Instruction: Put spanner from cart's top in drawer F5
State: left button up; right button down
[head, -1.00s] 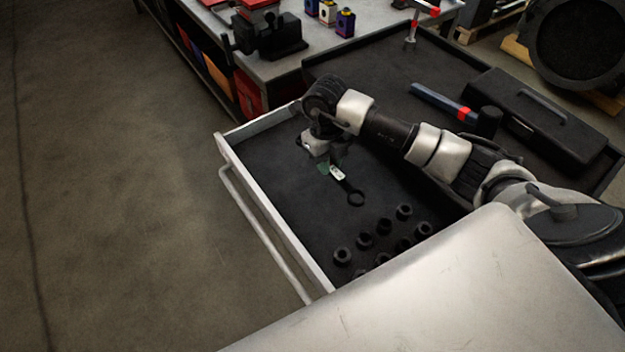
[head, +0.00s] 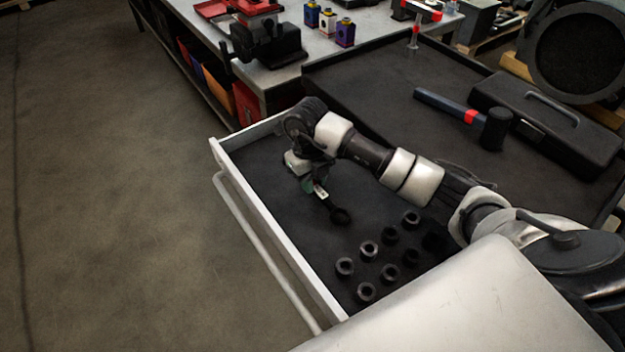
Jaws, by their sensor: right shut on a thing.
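The spanner (head: 338,215) is dark with a ring end and a pale patch near my fingers. My right gripper (head: 314,187) is shut on it, and the ring end points down and to the right. The spanner is over the floor of the open drawer (head: 270,236); I cannot tell whether it touches the floor. The drawer has a pale rim, a long handle and a dark lining. No drawer label is readable. The cart's top (head: 365,68) is a dark tray behind the drawer. My left gripper is not in view.
Several black sockets (head: 369,250) stand in the drawer's near right part. A hammer (head: 460,115) and a black toolbox (head: 545,115) lie on the cart's top. A workbench (head: 285,75) with a vice (head: 262,42) stands behind. The drawer's left part is bare.

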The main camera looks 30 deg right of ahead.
jog(key=c, duration=1)
grip_release()
jog(key=shift+f, duration=0.1)
jog(key=r, duration=0.5)
jog(key=w+r+b, duration=0.1)
jog(key=r, duration=0.1)
jog(key=shift+r, duration=0.2)
jog(key=r, duration=0.5)
jog(key=shift+w+a, duration=0.1)
jog(key=shift+w, duration=0.1)
jog(key=shift+f, duration=0.1)
